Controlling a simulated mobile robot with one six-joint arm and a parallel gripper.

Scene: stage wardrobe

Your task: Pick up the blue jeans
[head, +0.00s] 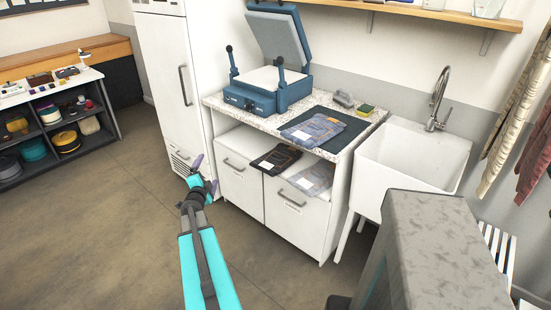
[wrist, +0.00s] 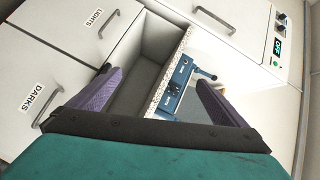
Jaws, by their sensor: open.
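The blue jeans (head: 313,129) lie folded on a dark mat (head: 340,113) on the speckled countertop, in the head view. In the open niche below the counter lie folded black jeans (head: 276,159) and folded pale grey-blue jeans (head: 314,178). My gripper (head: 205,174) is open and empty, in front of the cabinet's left end, well left of the blue jeans and lower. In the wrist view its purple fingers (wrist: 158,95) are spread apart. No jeans can be made out in the wrist view.
A blue heat press (head: 270,85) stands open left of the mat; it also shows in the wrist view (wrist: 180,97). A tall white cabinet (head: 170,80) stands left of the counter. A sink (head: 410,155) with a tap stands right. Floor before the counter is clear.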

